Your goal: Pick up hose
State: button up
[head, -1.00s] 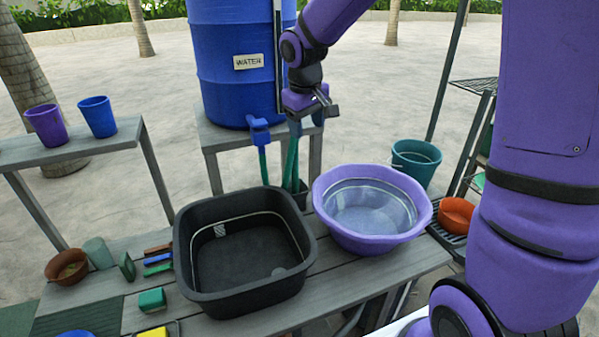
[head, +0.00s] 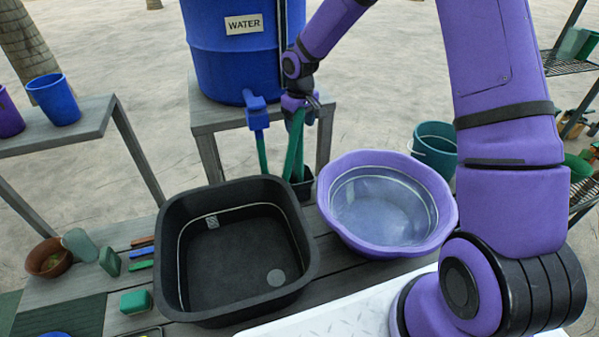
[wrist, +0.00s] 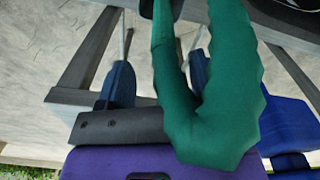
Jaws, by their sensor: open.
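The green hose (head: 293,150) hangs in a loop beside the blue tap (head: 256,112) of the water barrel, its lower part reaching a small dark pot (head: 301,184). My gripper (head: 306,112) is open at the top of the hose loop, partly hidden by it in the head view. In the wrist view the hose (wrist: 222,95) is large and very close, bending in a U in front of my gripper (wrist: 160,70). One blue finger shows left of the hose, the other partly behind it. I cannot tell whether they touch the hose.
The blue water barrel (head: 235,60) stands on a grey stand (head: 205,118) behind the hose. A black basin (head: 180,270) and a purple bowl (head: 440,210) sit on the bench in front. A teal bucket (head: 436,150) is at the right. Cups stand on a left table.

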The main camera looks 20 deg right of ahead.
aim_at(299, 142)
jog(key=shift+a+f, duration=0.2)
jog(key=shift+f, duration=3.35)
jog(key=c, duration=0.9)
